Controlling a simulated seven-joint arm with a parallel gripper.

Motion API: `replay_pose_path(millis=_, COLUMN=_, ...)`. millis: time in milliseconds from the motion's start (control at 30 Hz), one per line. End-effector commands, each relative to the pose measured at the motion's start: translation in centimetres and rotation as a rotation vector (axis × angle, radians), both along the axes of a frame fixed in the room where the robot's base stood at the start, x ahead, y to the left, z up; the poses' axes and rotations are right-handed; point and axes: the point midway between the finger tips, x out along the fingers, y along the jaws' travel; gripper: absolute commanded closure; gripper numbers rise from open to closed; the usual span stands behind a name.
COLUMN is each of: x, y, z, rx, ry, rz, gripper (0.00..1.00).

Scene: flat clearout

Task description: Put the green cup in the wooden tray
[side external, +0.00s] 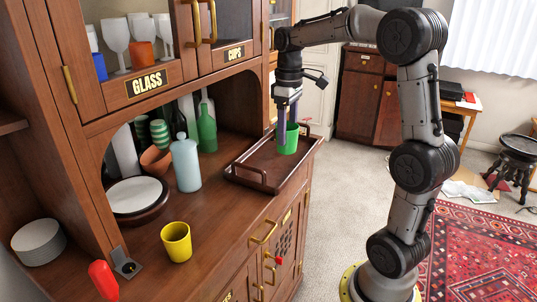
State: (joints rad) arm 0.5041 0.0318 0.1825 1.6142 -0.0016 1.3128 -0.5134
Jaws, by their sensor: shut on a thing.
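The green cup (291,139) is upright at the wooden tray (238,182), over its right half. My gripper (287,126) points down and is shut on the green cup, with a finger at its left side. I cannot tell whether the cup's base touches the tray floor or is slightly above it. The tray is dark wood with raised handles and lies on the counter's right end. The rest of the tray looks empty.
A yellow cup (176,241) stands near the counter's front edge. A pale bottle (186,163) and a green bottle (207,130) stand left of the tray. A plate (135,195) sits in the alcove. Cabinet doors (227,35) overhang the counter.

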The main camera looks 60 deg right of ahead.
Motion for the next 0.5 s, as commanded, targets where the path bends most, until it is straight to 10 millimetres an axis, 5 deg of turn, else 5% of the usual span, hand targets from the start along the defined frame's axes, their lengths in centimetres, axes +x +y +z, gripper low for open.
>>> replay_pose_path(millis=267, x=5.6, y=-3.0, z=-2.9, rx=0.0, ry=0.001, rz=0.002, gripper=0.94)
replay_pose_path(millis=500, x=8.1, y=-4.4, z=-6.7, rx=0.001, ry=0.002, rz=0.002, gripper=0.94)
